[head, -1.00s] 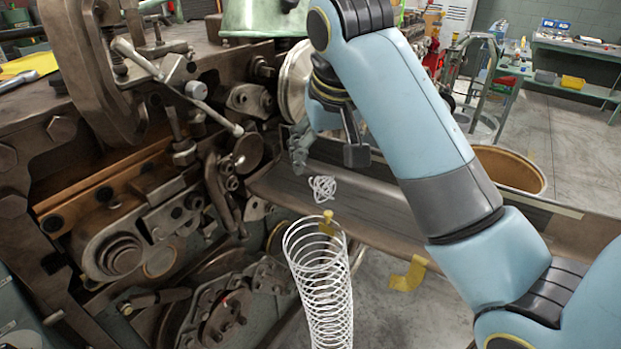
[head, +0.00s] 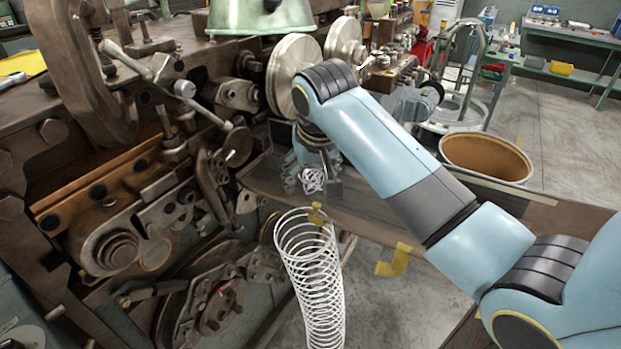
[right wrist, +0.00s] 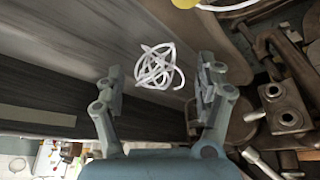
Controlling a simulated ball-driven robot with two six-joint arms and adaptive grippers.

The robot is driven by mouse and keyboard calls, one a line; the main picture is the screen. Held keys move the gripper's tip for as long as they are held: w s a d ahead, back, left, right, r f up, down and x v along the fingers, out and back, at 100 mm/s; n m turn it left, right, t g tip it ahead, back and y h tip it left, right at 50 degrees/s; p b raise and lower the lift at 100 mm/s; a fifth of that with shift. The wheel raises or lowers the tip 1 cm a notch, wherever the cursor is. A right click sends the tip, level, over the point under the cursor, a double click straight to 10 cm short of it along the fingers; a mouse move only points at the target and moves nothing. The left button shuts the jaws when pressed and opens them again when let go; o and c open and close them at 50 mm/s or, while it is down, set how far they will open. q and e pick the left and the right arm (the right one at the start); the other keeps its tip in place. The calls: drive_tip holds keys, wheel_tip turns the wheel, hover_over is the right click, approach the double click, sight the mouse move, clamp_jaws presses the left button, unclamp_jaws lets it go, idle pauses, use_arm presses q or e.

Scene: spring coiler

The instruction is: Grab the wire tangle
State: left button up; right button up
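The wire tangle (head: 312,180) is a small white ball of looped wire on the grey metal tray (head: 375,218) in front of the machine. In the right wrist view the tangle (right wrist: 158,68) lies ahead of the fingertips, roughly between their lines. My right gripper (head: 312,172) is over the tray, right at the tangle in the head view. In the right wrist view the right gripper (right wrist: 160,90) is open, with a finger on each side and nothing between the pads. No contact with the tangle shows. My left gripper is not in view.
The spring coiler machine (head: 130,200) fills the left side. A brown-lined bin (head: 487,155) stands behind the tray at right.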

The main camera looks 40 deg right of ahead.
drive_tip(key=c, duration=1.2)
